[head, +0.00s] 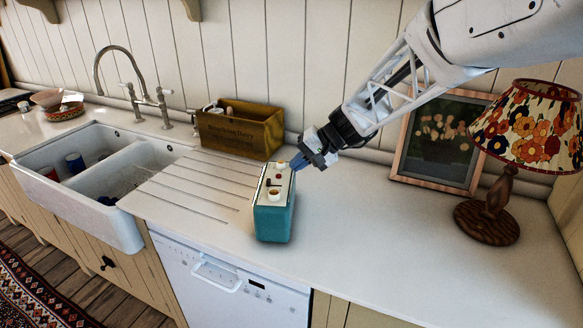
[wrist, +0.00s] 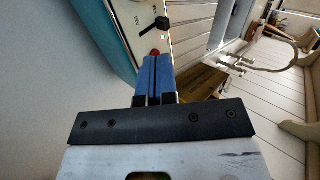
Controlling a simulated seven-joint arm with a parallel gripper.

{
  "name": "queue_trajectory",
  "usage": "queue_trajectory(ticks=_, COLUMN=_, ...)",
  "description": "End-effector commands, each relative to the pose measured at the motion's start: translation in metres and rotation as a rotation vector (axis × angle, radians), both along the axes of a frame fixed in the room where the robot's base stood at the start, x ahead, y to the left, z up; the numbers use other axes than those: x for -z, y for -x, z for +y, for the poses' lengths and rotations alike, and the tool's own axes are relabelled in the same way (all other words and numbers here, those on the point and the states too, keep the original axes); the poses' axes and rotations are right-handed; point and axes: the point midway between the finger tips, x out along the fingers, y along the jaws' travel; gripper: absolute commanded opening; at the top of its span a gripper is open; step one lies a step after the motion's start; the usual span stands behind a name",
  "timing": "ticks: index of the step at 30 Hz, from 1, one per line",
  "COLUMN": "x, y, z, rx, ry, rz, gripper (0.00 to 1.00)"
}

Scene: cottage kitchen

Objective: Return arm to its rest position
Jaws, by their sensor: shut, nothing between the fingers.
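My gripper (head: 299,163) is at the end of my arm, which reaches in from the upper right. Its blue fingers are closed together, with nothing between them; they also show in the wrist view (wrist: 155,75). The fingertips are at the upper right edge of a teal box (head: 273,212) with a cream top panel carrying knobs and a small red button. In the wrist view the teal box (wrist: 108,32) is just beyond the fingertips, near the red button. I cannot tell whether the fingertips touch it.
A wooden crate (head: 240,130) stands behind the box. A double sink (head: 128,160) with a tall faucet (head: 135,80) is on the left. A framed picture (head: 437,140) and a lamp with a floral shade (head: 530,125) stand on the right. The counter (head: 390,240) right of the box is clear.

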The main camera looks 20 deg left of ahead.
Motion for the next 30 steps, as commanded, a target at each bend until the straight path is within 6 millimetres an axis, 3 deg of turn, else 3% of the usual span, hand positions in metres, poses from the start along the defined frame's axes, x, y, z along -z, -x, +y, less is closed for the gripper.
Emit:
queue_trajectory(ticks=20, x=-0.004, y=0.002, z=-0.008, rx=0.004, ry=0.008, rz=-0.007, gripper=0.0)
queue_trajectory(ticks=26, x=-0.013, y=0.009, z=-0.04, rx=0.02, ry=0.045, rz=-0.027, gripper=0.0)
queue_trajectory(ticks=30, x=-0.022, y=0.02, z=-0.077, rx=0.041, ry=0.091, rz=-0.05, gripper=0.0)
